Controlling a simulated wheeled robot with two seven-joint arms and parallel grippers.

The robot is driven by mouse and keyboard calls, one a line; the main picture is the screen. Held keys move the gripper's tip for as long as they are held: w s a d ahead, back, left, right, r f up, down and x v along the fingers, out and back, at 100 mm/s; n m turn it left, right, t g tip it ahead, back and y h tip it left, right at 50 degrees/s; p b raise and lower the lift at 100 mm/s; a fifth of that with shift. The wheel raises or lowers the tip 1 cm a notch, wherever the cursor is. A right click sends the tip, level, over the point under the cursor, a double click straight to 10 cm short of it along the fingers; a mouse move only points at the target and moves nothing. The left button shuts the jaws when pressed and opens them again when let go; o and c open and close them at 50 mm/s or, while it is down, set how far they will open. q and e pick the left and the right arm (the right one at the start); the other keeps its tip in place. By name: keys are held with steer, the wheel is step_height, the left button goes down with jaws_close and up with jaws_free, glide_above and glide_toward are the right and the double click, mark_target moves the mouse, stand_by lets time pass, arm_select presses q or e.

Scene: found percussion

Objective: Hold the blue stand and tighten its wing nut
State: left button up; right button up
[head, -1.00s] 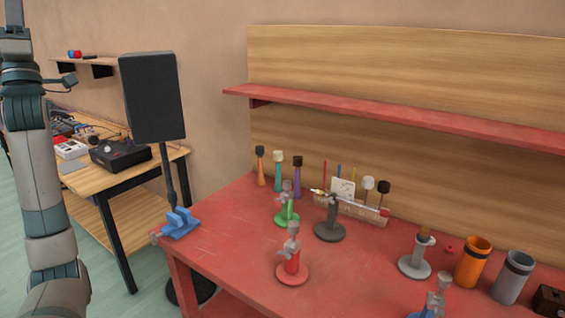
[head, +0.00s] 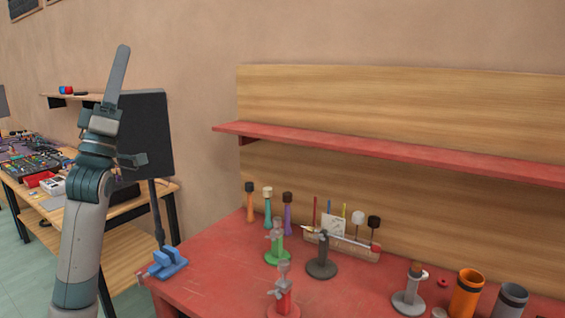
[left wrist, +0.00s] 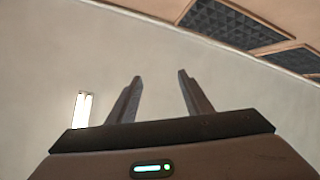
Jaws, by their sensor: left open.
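The blue stand is almost wholly below the bottom edge of the head view; only a small grey tip, perhaps its top (head: 439,312), shows there. Its wing nut cannot be made out. My left gripper (head: 122,52) is raised at the left of the head view, pointing up, well away from the table. In the left wrist view its two fingers (left wrist: 160,75) are apart with nothing between them. My right gripper is not in view.
The red table (head: 215,285) carries a green stand (head: 278,252), a red stand (head: 283,302), a dark stand (head: 321,265) and a grey stand (head: 408,301). A blue vise (head: 167,263) sits at its left corner. A red shelf (head: 390,150) overhangs.

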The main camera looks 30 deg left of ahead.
arm_select(q)
steer(key=w+d+f+m+g+h, duration=0.2)
steer(key=w+d+f, duration=0.2)
steer(key=w+f, duration=0.35)
steer(key=w+d+f+m+g+h, duration=0.1)
steer(key=w+d+f+m+h, duration=0.2)
steer(key=w+f, duration=0.4)
steer(key=w+d+f+m+g+h, duration=0.2)
steer(key=w+d+f, duration=0.1)
steer(key=d+f, duration=0.55)
steer(key=w+d+f+m+g+h, duration=0.2)
steer(key=w+d+f+h, duration=0.1)
steer(key=d+f, duration=0.55)
steer(key=s+d+f+m+g+h, duration=0.2)
steer(key=d+f+m, duration=0.1)
steer(key=d+f, duration=0.4)
steer(key=s+d+f+m+g+h, duration=0.2)
steer(key=d+f, duration=0.6)
steer(key=d, duration=0.6)
steer(key=s+d+f+m+g+h, duration=0.2)
steer(key=d+f+m+g+h, duration=0.1)
steer(key=d+f, duration=0.5)
steer(key=shift+s+d+m+g+h, duration=0.4)
steer(key=shift+d+g+h, duration=0.15)
steer(key=shift+d, duration=0.65)
steer(key=x, duration=1.7)
steer(key=shift+r, duration=0.15)
steer(key=shift+w+d, duration=0.1)
steer(key=shift+w, duration=0.05)
